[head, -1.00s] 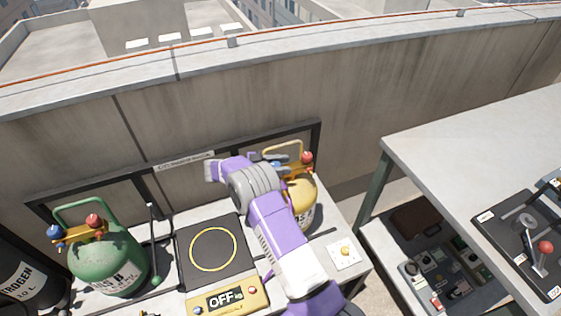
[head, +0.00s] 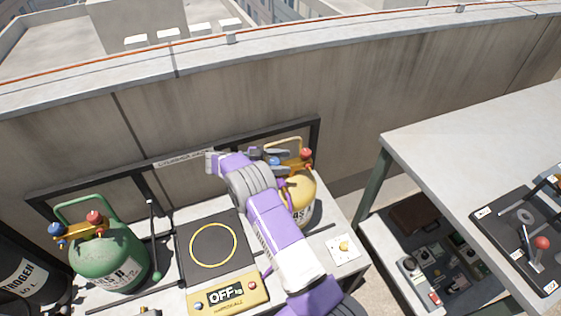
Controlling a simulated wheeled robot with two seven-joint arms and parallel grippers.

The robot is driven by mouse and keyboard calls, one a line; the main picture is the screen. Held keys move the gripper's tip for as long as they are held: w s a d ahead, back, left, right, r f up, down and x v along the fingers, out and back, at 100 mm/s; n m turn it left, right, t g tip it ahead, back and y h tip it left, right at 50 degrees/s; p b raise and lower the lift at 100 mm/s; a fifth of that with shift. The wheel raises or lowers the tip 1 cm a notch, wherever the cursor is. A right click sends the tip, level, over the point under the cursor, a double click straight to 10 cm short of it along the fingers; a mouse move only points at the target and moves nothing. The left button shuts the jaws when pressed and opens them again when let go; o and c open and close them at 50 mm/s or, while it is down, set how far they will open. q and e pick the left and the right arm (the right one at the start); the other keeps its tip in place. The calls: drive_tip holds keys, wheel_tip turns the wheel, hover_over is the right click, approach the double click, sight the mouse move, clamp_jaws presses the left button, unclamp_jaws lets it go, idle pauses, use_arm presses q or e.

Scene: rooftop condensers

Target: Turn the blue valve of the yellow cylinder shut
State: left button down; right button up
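The yellow cylinder (head: 301,196) stands on the bench, right of centre, partly covered by my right arm. It has a red valve (head: 306,154) on the right and a blue valve (head: 274,160) on the left of its brass fitting. Only a small part of the blue valve shows. My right gripper (head: 278,155) is at the blue valve, its grey fingers seen from above beside it. I cannot tell whether the fingers touch the valve or how far apart they are. My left gripper is not in view.
A green cylinder (head: 110,262) with its own blue and red valves stands at left, near a dark nitrogen cylinder (head: 28,275). A scale (head: 240,292) reading OFF lies between the cylinders. A concrete wall rises behind; a grey table (head: 470,145) stands at right.

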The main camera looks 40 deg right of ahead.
drive_tip(key=v, duration=0.7)
drive_tip(key=shift+a+p, duration=0.3)
drive_tip(key=shift+p, duration=0.05)
drive_tip(key=shift+w+r, duration=0.1)
drive_tip(key=shift+w, duration=0.05)
idle(0.4)
